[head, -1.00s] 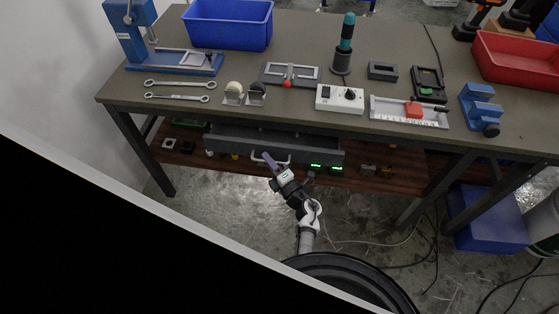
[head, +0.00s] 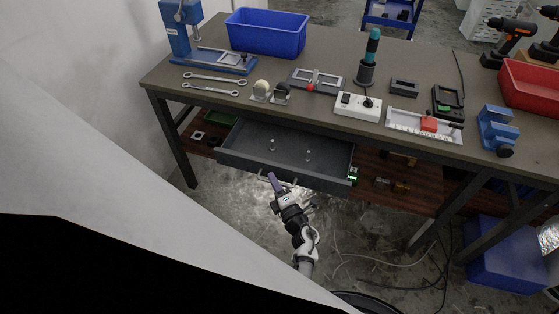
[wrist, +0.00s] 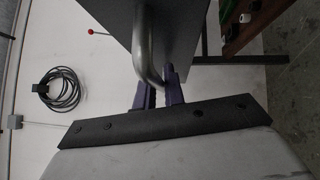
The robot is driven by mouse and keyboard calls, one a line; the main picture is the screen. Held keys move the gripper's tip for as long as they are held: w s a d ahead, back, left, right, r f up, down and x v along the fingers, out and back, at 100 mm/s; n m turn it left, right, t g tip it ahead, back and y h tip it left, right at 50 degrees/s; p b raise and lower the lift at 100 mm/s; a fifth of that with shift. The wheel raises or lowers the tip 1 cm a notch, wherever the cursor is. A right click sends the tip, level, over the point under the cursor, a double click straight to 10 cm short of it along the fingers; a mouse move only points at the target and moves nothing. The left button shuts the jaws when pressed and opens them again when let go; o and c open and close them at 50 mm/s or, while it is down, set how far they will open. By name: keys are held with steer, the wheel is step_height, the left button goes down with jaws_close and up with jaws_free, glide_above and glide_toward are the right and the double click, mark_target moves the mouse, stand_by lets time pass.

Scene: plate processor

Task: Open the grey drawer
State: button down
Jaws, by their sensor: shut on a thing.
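The grey drawer (head: 300,168) under the workbench is pulled out, and its inside shows with two small upright metal parts in it. Its handle (head: 277,181) is a curved metal bar on the front face. My gripper (head: 274,181) is at the left part of the handle, in front of the drawer. In the wrist view the purple fingers (wrist: 160,93) are shut on the metal handle (wrist: 149,50), with the drawer front (wrist: 185,35) just beyond it. The far back of the drawer is hidden under the bench top.
The bench top (head: 330,108) holds a blue bin (head: 266,33), a red bin (head: 530,85), wrenches and several tools. A lower wooden shelf (head: 410,192) holds small devices. A blue box (head: 505,255) and cables lie on the floor at the right.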

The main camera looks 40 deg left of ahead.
steer(key=s+d, duration=0.1)
steer(key=s, duration=0.5)
steer(key=shift+d+p, duration=0.35)
steer(key=shift+d, duration=0.05)
steer(key=c, duration=1.5)
jaws_free()
